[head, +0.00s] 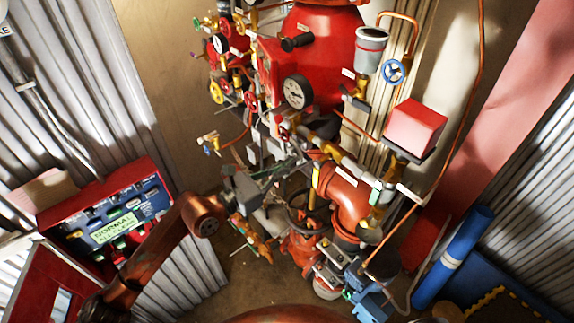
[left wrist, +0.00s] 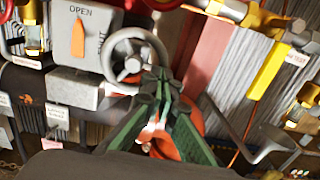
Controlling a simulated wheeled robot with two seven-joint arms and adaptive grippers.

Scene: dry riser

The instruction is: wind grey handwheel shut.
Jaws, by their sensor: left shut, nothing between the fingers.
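The grey handwheel (left wrist: 132,65) is at the upper middle of the left wrist view, a round rim with a hub. In the head view I cannot make it out among the pipework. My left gripper (left wrist: 157,82) has green fingers, closed together with nothing between them. Its tips overlap the wheel's lower right rim in the wrist view; I cannot tell if they touch it. In the head view the left gripper (head: 292,161) reaches in among the valves. A grey plate (left wrist: 92,46) marked OPEN, with an orange pointer (left wrist: 79,40), is left of the wheel. My right gripper is not in view.
A red vessel (head: 325,62), a pressure gauge (head: 297,92) and a red elbow pipe (head: 345,195) crowd the area around my gripper. A blue handwheel (head: 393,72) is at the upper right. A red cabinet (head: 110,215) stands at left.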

